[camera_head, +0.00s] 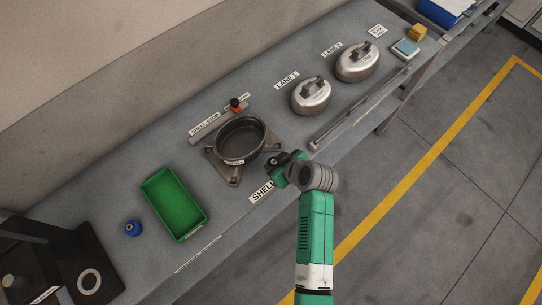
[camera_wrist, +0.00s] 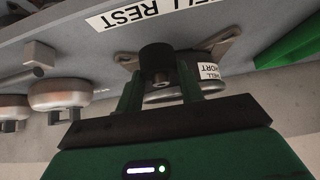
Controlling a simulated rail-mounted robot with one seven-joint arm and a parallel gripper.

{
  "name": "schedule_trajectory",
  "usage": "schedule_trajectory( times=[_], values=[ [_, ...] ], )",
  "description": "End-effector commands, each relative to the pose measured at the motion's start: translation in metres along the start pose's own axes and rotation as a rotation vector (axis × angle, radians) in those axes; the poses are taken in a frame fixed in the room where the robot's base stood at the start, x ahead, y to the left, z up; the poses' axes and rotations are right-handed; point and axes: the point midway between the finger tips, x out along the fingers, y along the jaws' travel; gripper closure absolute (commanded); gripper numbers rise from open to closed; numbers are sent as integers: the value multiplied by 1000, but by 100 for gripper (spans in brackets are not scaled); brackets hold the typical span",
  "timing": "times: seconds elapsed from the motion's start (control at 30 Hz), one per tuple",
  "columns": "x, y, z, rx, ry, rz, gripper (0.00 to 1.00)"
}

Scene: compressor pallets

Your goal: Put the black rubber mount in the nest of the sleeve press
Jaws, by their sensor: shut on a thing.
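My gripper (camera_head: 279,166) is in front of the shell rest, over the front part of the bench. In the head view the mount is a small dark shape at my fingertips that I cannot make out clearly. A dark machine, which looks like the sleeve press (camera_head: 55,250), stands at the lower left. A pale ring (camera_head: 90,279) lies on its black base; I cannot tell whether this is the nest.
A round open shell (camera_head: 240,141) sits on a metal bracket beside my gripper. A green tray (camera_head: 174,204) and a blue round part (camera_head: 133,228) lie between it and the press. Two metal domes (camera_head: 311,97) (camera_head: 357,62) stand in the lanes to the right.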

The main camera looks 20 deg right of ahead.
Motion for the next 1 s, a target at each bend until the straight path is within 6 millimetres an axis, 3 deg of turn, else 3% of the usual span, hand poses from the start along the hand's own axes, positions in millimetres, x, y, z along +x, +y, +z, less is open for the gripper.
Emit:
schedule_trajectory(
  times=[0.4,0.6,1.0],
  values=[
    [-78,-16,74,1,-1,0,89],
    [-92,-19,87,0,1,0,89],
    [-94,-19,88,0,1,0,89]
  ],
)
